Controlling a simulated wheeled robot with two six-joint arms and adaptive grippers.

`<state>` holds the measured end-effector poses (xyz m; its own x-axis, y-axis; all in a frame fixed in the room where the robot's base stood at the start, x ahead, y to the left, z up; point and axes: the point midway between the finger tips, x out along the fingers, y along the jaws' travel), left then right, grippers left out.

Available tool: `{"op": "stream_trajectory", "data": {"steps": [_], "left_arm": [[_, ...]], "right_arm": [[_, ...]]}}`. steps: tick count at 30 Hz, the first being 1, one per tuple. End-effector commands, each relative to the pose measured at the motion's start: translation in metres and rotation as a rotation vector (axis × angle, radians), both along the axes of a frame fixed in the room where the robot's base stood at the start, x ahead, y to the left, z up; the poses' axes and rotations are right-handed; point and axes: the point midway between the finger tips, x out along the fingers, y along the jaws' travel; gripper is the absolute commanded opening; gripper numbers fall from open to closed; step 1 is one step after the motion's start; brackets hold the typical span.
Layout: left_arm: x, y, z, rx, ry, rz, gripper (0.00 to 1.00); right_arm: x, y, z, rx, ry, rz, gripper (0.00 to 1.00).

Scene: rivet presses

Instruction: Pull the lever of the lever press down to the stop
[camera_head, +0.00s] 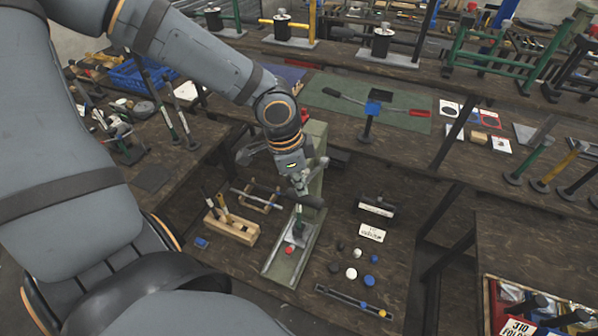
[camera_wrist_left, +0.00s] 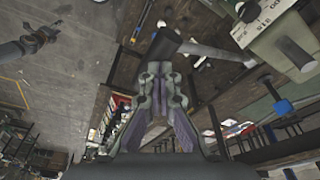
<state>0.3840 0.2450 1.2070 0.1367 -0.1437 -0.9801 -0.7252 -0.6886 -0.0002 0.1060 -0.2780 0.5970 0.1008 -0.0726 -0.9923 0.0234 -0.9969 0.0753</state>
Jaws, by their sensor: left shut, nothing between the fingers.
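The lever press (camera_head: 315,160) has a pale green column and a flat green base (camera_head: 283,262); its body also shows at the upper right of the left wrist view (camera_wrist_left: 280,42). Its lever (camera_wrist_left: 215,51) is a grey rod from the press to a dark handle (camera_wrist_left: 163,46). The dark handle also shows in the head view (camera_head: 313,201). My left gripper (camera_head: 299,187) is shut and empty at the handle; its fingertips (camera_wrist_left: 160,68) appear just beside it, and I cannot tell whether they touch. My right gripper (camera_wrist_left: 46,34) appears small at the left wrist view's upper left.
A red piece (camera_head: 289,250) sits on the press base. A wooden block with tools (camera_head: 230,228) stands left of it. Several small balls and discs, a white label (camera_head: 372,233) and a dark strip (camera_head: 354,302) lie to the right. A green mat (camera_head: 345,93) lies behind.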

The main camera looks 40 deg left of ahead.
Motion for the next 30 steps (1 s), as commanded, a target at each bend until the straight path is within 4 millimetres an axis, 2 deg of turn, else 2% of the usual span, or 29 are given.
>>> {"op": "stream_trajectory", "data": {"steps": [12, 30], "left_arm": [[-0.010, -0.003, -0.025, -0.001, 0.000, 0.000, 0.00], [-0.012, -0.003, -0.029, -0.001, -0.001, 0.000, 0.00]], "right_arm": [[0.000, 0.000, -0.020, 0.000, 0.000, 0.000, 0.51], [0.000, 0.000, -0.022, 0.000, 0.000, 0.000, 0.51]]}}
